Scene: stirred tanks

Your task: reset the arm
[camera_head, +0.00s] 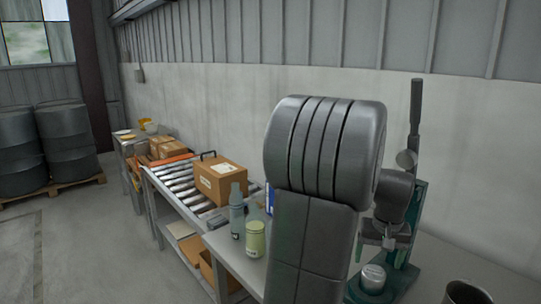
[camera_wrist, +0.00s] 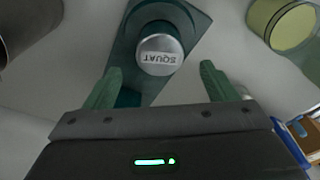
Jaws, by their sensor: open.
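My arm stands in the middle of the camera_head view and hides part of the bench behind it. My gripper (camera_wrist: 160,84) is open in the wrist view, its two green fingers apart with nothing between the tips. It also shows in the camera_head view (camera_head: 385,240), hanging over a green stand. A short silver cylinder (camera_wrist: 160,55) labelled SQUAT sits on the teal base (camera_wrist: 192,22), just beyond the fingertips in the wrist view. The cylinder also shows below my gripper in the camera_head view (camera_head: 373,276); the gripper appears clear of it.
A green stand with an upright lever (camera_head: 415,110) rises close behind my gripper. A yellow-green jar (camera_head: 255,240) and a grey-green bottle (camera_head: 237,210) stand left of my arm. A dark cup (camera_head: 467,292) is at the front right. A roller conveyor (camera_head: 175,178) carries a cardboard box (camera_head: 220,180).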

